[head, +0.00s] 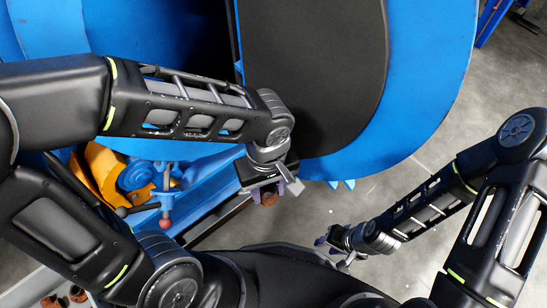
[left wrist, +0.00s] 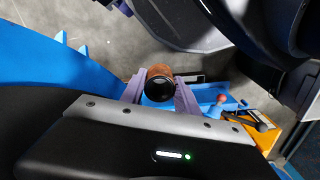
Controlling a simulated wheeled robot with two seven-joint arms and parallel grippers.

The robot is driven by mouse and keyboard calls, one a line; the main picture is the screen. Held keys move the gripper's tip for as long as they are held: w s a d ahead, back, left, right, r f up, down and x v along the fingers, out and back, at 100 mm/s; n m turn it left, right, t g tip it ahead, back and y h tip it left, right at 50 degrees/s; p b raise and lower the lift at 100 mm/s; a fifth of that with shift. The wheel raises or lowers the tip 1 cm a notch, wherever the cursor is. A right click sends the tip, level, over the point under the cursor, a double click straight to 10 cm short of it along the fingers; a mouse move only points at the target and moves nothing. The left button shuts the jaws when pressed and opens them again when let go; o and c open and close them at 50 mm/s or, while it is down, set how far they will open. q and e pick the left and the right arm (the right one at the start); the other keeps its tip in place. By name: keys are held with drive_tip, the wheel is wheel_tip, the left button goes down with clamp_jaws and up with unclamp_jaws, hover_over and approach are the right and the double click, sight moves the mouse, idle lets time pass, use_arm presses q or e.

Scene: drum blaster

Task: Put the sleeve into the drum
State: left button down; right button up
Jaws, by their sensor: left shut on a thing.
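My left gripper (head: 277,191) is shut on a rusty brown sleeve (head: 268,198), below the lower edge of the black-faced panel. In the left wrist view the sleeve (left wrist: 159,72) sits between the two purple fingers (left wrist: 159,92), its dark hollow end facing the camera. The blue machine (head: 205,160) has a dark opening (head: 205,35) at the top, left of the panel; the drum inside cannot be made out. My right gripper (head: 335,242) hangs low at the right, away from the machine; its finger gap is too small to read.
A large rounded blue panel with a black face (head: 315,70) stands right of the opening. A red-knobbed lever (head: 165,205) and a yellow part (head: 105,170) are at the lower left. Brown pieces (head: 77,294) lie at the bottom left corner. Grey floor (head: 420,185) is clear at the right.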

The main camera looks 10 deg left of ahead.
use_arm(q)
drive_tip(key=shift+f+n, duration=0.2)
drive_tip(key=shift+n, duration=0.6)
drive_tip(key=shift+w+d+n, duration=0.15)
drive_tip(key=shift+d+n, duration=0.15)
drive_tip(key=shift+n, duration=0.9)
drive_tip(key=shift+a, duration=0.1)
drive_tip(key=w+a+p, duration=0.2)
drive_tip(key=w+a, duration=0.7)
drive_tip(key=a, duration=0.4)
drive_tip(key=w+a+p, duration=0.3)
drive_tip(key=w+a, duration=0.6)
drive_tip(key=a, duration=0.4)
drive_tip(key=shift+w, duration=0.25)
drive_tip(key=c, duration=0.8)
unclamp_jaws()
drive_tip(key=shift+r, duration=0.1)
